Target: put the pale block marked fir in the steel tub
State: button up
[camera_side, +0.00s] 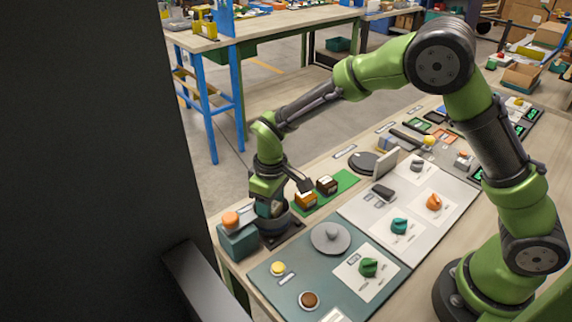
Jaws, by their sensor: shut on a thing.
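My gripper (303,187) is a small dark shape pointing down and right from my wrist. Its tip is at an orange-brown block (306,201) with a dark top, at the near end of a green mat (345,181). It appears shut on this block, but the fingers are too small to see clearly. A darker brown block (327,185) sits beside it on the mat. I cannot read a fir mark on either. A round grey dish (330,238) with a raised middle lies nearer; I cannot tell whether it is the steel tub.
Green, teal and orange knobs (434,202) stand on pale panels to the right. A black disc (363,163) lies behind. A dark panel blocks the left view.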

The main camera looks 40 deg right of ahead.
aim_at(273, 206)
jog(key=f, duration=0.1)
jog(key=s+f, duration=0.1)
jog(key=shift+d+f, duration=0.1)
jog(key=shift+f, duration=0.25)
jog(key=o, duration=0.7)
jog(key=shift+o, duration=0.2)
notch_tip(273, 206, up, 13)
jog(key=s+d+r+m+t+y, duration=0.2)
jog(key=s+d+r+m+t, duration=0.15)
jog(key=s+d+r, duration=0.55)
jog(key=s+d+r+m+t, duration=0.2)
jog(key=s+m, duration=0.3)
jog(key=s, duration=0.4)
jog(key=shift+d+t, duration=0.65)
jog(key=shift+d, duration=0.25)
jog(key=shift+s, duration=0.1)
